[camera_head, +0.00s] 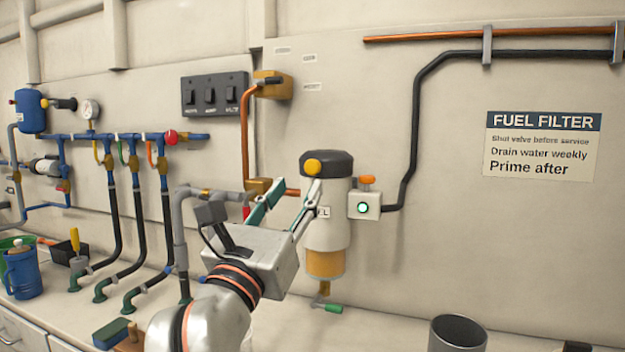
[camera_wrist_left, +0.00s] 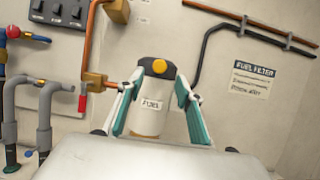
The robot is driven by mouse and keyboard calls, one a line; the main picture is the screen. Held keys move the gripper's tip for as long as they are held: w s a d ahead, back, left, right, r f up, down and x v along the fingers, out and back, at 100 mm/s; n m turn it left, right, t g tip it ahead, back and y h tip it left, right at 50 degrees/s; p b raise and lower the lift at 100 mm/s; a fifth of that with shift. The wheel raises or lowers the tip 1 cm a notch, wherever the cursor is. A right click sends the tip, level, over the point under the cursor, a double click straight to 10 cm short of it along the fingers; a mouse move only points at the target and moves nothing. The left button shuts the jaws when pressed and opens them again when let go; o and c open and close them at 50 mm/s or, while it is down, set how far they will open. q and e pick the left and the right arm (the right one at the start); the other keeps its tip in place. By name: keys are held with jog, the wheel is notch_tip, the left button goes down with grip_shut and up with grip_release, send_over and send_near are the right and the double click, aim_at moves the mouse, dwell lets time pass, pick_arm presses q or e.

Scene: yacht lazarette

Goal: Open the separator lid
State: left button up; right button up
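The separator (camera_head: 327,235) is a white cylinder with a FUEL label and an amber bowl below, fixed on the wall. Its dark lid (camera_head: 340,163) sits flat on top, with a yellow knob (camera_head: 312,167) on its front; the lid looks closed. My left gripper (camera_head: 296,190) is in front of the separator, with its teal-padded fingers spread apart and nothing between them. In the left wrist view, the lid (camera_wrist_left: 150,68) and the white body (camera_wrist_left: 147,117) show between and beyond the open fingers (camera_wrist_left: 158,85). My right gripper is in neither view.
Copper pipe and a valve block (camera_head: 258,187) are close on the left. A grey cup (camera_head: 457,334) stands on the counter at lower right.

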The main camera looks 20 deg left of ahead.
aim_at(311, 167)
pick_arm(q)
jog(key=shift+x, duration=3.75)
jog(key=shift+c, duration=0.4)
